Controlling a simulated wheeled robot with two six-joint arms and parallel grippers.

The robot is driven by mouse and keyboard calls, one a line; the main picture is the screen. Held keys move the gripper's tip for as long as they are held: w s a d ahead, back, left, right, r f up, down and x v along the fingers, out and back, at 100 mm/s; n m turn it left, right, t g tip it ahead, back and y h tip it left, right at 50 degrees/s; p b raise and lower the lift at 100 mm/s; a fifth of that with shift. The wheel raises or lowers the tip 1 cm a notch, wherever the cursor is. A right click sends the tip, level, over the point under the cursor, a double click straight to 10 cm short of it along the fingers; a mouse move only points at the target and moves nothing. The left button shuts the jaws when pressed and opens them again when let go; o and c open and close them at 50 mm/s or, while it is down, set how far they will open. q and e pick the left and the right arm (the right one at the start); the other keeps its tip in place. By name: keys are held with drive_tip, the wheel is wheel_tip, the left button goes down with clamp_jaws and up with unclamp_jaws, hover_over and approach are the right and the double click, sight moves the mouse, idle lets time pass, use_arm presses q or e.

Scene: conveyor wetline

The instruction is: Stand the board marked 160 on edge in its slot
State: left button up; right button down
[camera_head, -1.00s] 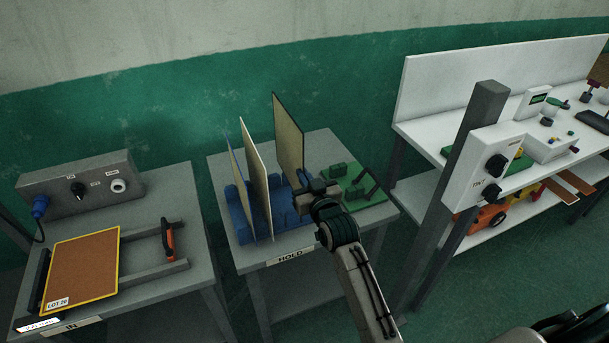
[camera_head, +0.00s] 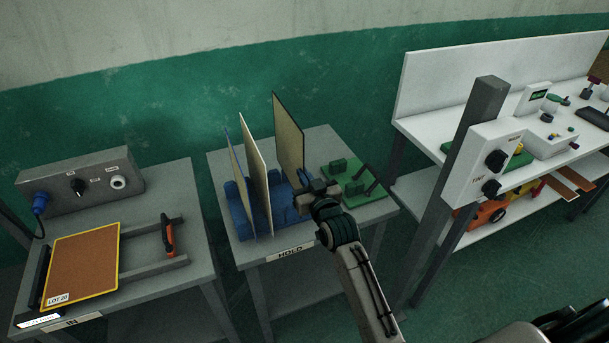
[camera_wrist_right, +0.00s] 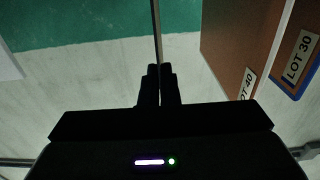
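A tan board with a dark edge (camera_head: 289,138) stands upright at the right side of the blue rack (camera_head: 236,222). I cannot read a 160 mark on it. My right gripper (camera_head: 312,190) is at its lower near edge. In the right wrist view a thin board edge (camera_wrist_right: 157,30) runs between the fingers (camera_wrist_right: 158,88), which are shut on it. Whether its bottom is seated in a slot is hidden. Two more boards stand in the rack: a pale-edged one (camera_head: 257,185) and a blue-edged one (camera_head: 238,180). My left gripper is out of view.
In the wrist view, boards labelled LOT 40 (camera_wrist_right: 235,50) and LOT 30 (camera_wrist_right: 300,60) are to the right. A green fixture (camera_head: 352,182) sits right of the rack. An orange LOT 20 board (camera_head: 82,262) lies on the IN table. A post with a control box (camera_head: 488,165) stands right.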

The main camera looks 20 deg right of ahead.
wheel_tip(320, 180, down, 7)
drive_tip(key=b, duration=0.4)
drive_tip(key=shift+f+b, duration=0.15)
drive_tip(key=shift+b, duration=0.2)
idle(2.1)
drive_tip(key=c, duration=1.9)
unclamp_jaws()
drive_tip(key=shift+s, duration=0.2)
drive_tip(key=shift+s+d+p, duration=0.1)
drive_tip(key=shift+s+p, duration=0.75)
drive_tip(key=shift+s, duration=1.25)
drive_tip(key=o, duration=0.5)
drive_tip(key=shift+o, duration=0.2)
